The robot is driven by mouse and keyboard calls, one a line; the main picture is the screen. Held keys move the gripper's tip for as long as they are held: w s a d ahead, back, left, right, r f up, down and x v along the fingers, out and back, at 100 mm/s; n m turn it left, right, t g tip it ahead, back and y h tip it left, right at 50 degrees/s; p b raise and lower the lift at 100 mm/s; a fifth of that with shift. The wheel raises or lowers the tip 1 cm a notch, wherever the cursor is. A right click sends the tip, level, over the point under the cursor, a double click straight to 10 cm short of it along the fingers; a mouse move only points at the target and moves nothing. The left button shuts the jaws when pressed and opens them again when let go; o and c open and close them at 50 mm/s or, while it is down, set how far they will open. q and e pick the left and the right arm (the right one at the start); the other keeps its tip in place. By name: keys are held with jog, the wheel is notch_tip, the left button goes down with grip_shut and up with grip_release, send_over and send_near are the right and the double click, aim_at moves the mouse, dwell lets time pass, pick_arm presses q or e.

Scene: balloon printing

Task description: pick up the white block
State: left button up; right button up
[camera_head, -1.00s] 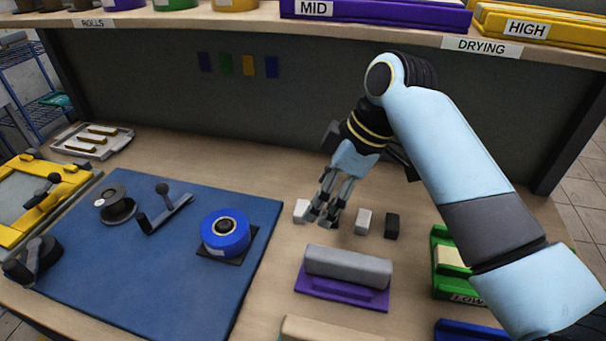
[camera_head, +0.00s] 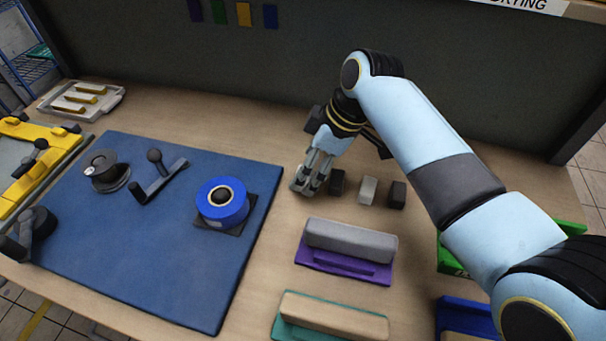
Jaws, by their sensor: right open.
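My right gripper (camera_head: 309,186) reaches down to the table right of the blue mat, at the left end of a short row of small blocks. Its fingers are open. The white block stood at this end of the row in the earlier view. Now the fingers cover that spot, and I cannot clearly make the block out or tell whether the fingers touch it. Right of the fingers stand a dark block (camera_head: 337,183), a light grey block (camera_head: 368,190) and another dark block (camera_head: 397,195). My left gripper is not in view.
The blue mat (camera_head: 150,255) holds a blue roll (camera_head: 222,203), a dark spool (camera_head: 104,168) and a handled tool (camera_head: 157,178). A purple-based grey pad (camera_head: 347,245) and a teal-based beige pad (camera_head: 330,315) lie in front of the blocks. A dark panel (camera_head: 300,70) closes the back.

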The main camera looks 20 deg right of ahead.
jog(key=shift+x, duration=1.1)
jog(key=c, duration=1.1)
jog(key=shift+c, duration=0.2)
